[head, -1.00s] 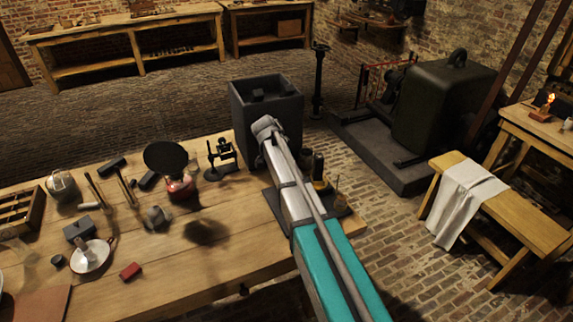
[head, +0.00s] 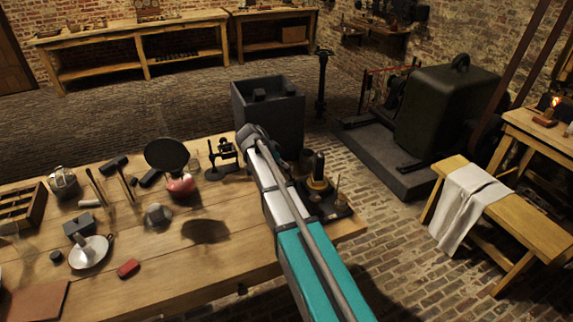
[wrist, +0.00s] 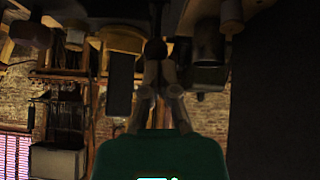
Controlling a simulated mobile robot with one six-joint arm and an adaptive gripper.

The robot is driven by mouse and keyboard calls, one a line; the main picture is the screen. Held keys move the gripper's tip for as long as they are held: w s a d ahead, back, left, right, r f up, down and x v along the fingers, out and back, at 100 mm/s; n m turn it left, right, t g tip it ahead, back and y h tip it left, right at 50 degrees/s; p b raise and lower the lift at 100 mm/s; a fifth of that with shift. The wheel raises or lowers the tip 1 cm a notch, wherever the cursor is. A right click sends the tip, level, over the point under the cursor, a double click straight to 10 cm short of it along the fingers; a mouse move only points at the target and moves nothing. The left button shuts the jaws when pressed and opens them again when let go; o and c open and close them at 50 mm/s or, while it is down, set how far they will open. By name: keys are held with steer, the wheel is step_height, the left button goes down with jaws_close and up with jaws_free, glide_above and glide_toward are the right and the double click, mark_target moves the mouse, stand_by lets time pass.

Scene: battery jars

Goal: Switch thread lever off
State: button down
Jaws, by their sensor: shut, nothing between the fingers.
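In the wrist view, the two fingers of my gripper (wrist: 157,66) are together and hold nothing. A small dark round knob (wrist: 155,49) on a thin stem shows right at the fingertips; it may be the thread lever, but I cannot tell its position or whether the fingers touch it. A brass round part (wrist: 121,40) and a dark cylinder (wrist: 120,84) are to the left of the fingers, and a grey cylinder (wrist: 208,45) to the right. In the head view my arm hides the gripper. A black-and-brass device (head: 318,178) stands just right of the arm.
The device stands on a dark tray (head: 330,213) at the workbench's right end. A big dark open box (head: 268,118) is behind my arm. A black stand (head: 222,157), a red pot (head: 181,187) and loose tools are to the left.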

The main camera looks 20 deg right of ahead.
steer(key=shift+s, duration=0.1)
stand_by(0.3)
steer(key=shift+r+p, duration=0.8)
steer(key=shift+p, duration=0.05)
steer(key=shift+d, duration=0.1)
steer(key=a+r+p, duration=0.3)
steer(key=r+p, duration=0.8)
steer(key=shift+w+a, duration=0.15)
steer(key=shift+w, duration=0.15)
stand_by(0.4)
stand_by(0.5)
